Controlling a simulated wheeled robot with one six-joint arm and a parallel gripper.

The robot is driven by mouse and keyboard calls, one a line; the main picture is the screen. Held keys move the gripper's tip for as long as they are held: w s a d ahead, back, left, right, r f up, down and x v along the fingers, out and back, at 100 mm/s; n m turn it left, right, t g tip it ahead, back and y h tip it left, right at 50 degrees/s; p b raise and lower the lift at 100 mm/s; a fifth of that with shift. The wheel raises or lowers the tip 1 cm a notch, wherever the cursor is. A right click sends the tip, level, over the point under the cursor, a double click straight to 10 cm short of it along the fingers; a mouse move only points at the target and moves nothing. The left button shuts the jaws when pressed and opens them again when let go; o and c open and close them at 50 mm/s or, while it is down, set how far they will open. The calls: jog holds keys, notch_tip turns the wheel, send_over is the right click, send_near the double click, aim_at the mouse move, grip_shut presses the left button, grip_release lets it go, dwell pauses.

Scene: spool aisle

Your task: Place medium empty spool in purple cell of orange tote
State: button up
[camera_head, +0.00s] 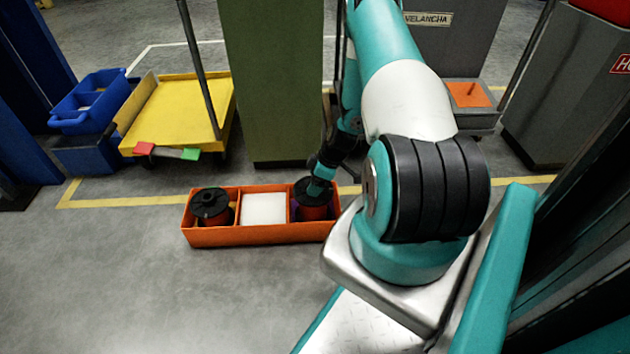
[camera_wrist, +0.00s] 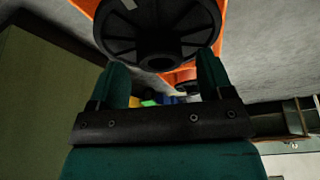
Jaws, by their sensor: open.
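The orange tote (camera_head: 262,236) lies on the floor with three cells in a row. A spool (camera_head: 312,212) with a black top flange and a reddish core sits in the right cell, which shows some purple lining (camera_head: 293,210). My gripper (camera_head: 320,185) is just above this spool, partly hidden by my arm. In the wrist view my gripper (camera_wrist: 163,62) has its fingers spread, with the spool's black spoked flange and hub (camera_wrist: 160,38) just beyond and between them. Contact cannot be told. Another spool (camera_head: 210,203) with black flanges and a reddish core stands in the left cell.
The middle cell (camera_head: 264,208) holds or is lined with something white. A green column (camera_head: 268,80) stands behind the tote. A yellow cart (camera_head: 180,110) and a blue bin (camera_head: 90,103) are at back left. A grey cabinet stands at back right. The floor left of the tote is clear.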

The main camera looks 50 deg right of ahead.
jog(key=p+v, duration=0.6)
jog(key=v, duration=0.6)
jog(key=w+a+r+y, duration=0.1)
jog(key=w+a+r, duration=0.3)
jog(key=a+r, duration=0.25)
jog(key=w+a+r, duration=0.5)
jog(key=a+r, duration=0.1)
jog(key=r, duration=0.2)
jog(key=s+a+r+n+g, duration=0.1)
jog(key=a+r+g, duration=0.1)
jog(key=a+r, duration=0.9)
jog(key=s+a+r+g, duration=0.1)
jog(key=s+a+r, duration=0.4)
jog(key=s+a, duration=0.3)
jog(key=s+a+r+y, duration=0.1)
jog(key=s+a+r, duration=0.4)
jog(key=s+a, duration=0.4)
jog(key=shift+s+a+r+g, duration=0.3)
jog(key=shift+s+g, duration=0.1)
jog(key=shift+s, duration=0.45)
